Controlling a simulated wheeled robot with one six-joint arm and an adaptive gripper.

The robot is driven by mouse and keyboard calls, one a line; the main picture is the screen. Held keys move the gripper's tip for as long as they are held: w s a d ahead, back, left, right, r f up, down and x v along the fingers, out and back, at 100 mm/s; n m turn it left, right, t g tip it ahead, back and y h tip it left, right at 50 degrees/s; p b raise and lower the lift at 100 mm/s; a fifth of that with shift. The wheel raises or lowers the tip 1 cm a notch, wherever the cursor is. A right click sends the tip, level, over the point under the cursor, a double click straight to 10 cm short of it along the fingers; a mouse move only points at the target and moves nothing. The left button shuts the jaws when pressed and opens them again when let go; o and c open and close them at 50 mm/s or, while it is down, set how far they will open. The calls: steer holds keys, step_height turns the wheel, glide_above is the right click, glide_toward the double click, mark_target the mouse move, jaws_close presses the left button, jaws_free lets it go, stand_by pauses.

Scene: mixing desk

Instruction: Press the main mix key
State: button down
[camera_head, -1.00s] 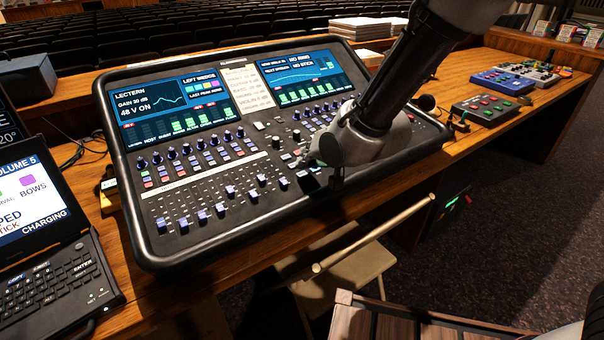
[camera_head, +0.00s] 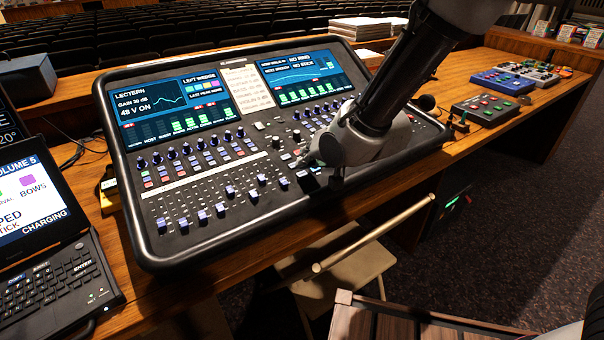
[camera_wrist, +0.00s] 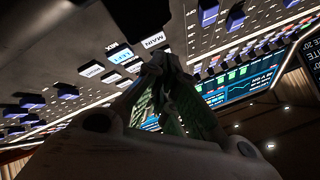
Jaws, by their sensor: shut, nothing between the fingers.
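The mixing desk (camera_head: 255,228) is a black console with two screens, faders and keys. In the wrist view, a white key marked MAIN (camera_wrist: 153,40) lies just above my fingertips. A key marked LEFT (camera_wrist: 120,55) glows cyan beside it. More pale keys (camera_wrist: 91,69) sit to the left. My gripper (camera_wrist: 160,66) is shut and empty, its fingertips close to these keys. I cannot tell whether it touches any. In the head view, my gripper (camera_head: 301,163) is low over the right middle of the desk, and my wrist hides the keys around it.
A laptop (camera_head: 60,245) stands left of the desk. Control boxes (camera_head: 486,109) and a blue box (camera_head: 502,81) stand on the wooden table to the right. A folding chair (camera_head: 345,280) is in front.

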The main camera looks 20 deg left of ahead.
steer(key=shift+f, duration=0.15)
steer(key=shift+f, duration=0.3)
steer(key=shift+f, duration=0.35)
stand_by(0.7)
stand_by(0.3)
steer(key=shift+r, duration=0.8)
steer(key=shift+r, duration=0.1)
steer(key=r, duration=0.4)
steer(key=shift+s+d+r, duration=0.2)
steer(key=shift+r, duration=0.2)
